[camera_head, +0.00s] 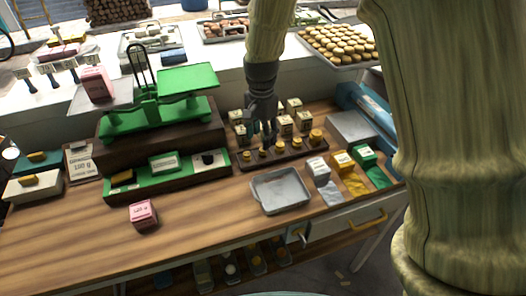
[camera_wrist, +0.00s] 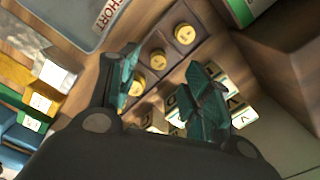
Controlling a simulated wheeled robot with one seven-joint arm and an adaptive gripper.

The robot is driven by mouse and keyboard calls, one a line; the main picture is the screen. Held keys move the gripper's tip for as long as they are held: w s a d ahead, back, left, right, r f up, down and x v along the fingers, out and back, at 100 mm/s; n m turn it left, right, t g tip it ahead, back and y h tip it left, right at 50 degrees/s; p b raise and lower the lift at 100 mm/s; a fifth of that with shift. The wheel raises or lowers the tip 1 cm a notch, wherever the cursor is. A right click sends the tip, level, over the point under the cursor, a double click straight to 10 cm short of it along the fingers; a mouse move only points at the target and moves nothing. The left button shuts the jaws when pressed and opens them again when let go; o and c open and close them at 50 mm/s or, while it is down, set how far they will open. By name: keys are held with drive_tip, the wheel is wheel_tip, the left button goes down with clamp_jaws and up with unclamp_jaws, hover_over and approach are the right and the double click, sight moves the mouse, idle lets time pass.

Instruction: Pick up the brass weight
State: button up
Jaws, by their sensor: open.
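Several brass weights stand in a row in a dark wooden rack (camera_head: 290,158) on the table, the largest brass weight (camera_head: 316,136) at its right end. In the wrist view, my gripper (camera_wrist: 166,84) is open with nothing held. Beyond its fingertips lie a brass weight (camera_wrist: 185,34) and a second brass weight (camera_wrist: 158,58). A third brass weight (camera_wrist: 137,86) shows right beside the left finger and is partly covered by it. I cannot tell whether they touch.
A green balance scale (camera_head: 155,118) stands on a dark wooden base left of my gripper. A grey metal tray (camera_head: 280,192) lies in front of the rack. Several cream labelled blocks (camera_head: 286,124) stand behind the weights. A pink block (camera_head: 143,214) sits front left, with bare wood around it.

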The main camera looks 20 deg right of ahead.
sight(263, 152)
drive_tip(key=shift+w+f, duration=0.65)
drive_tip(key=shift+f, duration=0.15)
drive_tip(key=shift+s+d+f+p, duration=0.3)
drive_tip(key=shift+s+f+p, duration=0.4)
drive_tip(key=shift+s+p, duration=0.2)
drive_tip(key=f, duration=0.1)
drive_tip(key=w+f, duration=0.1)
drive_tip(key=shift+w+f, duration=0.1)
drive_tip(key=shift+f, duration=0.3)
drive_tip(key=shift+s+r, duration=0.1)
drive_tip(key=shift+s, duration=0.25)
drive_tip(key=shift+w, duration=0.2)
drive_tip(key=c, duration=0.5)
drive_tip(key=shift+s, duration=0.1)
clamp_jaws()
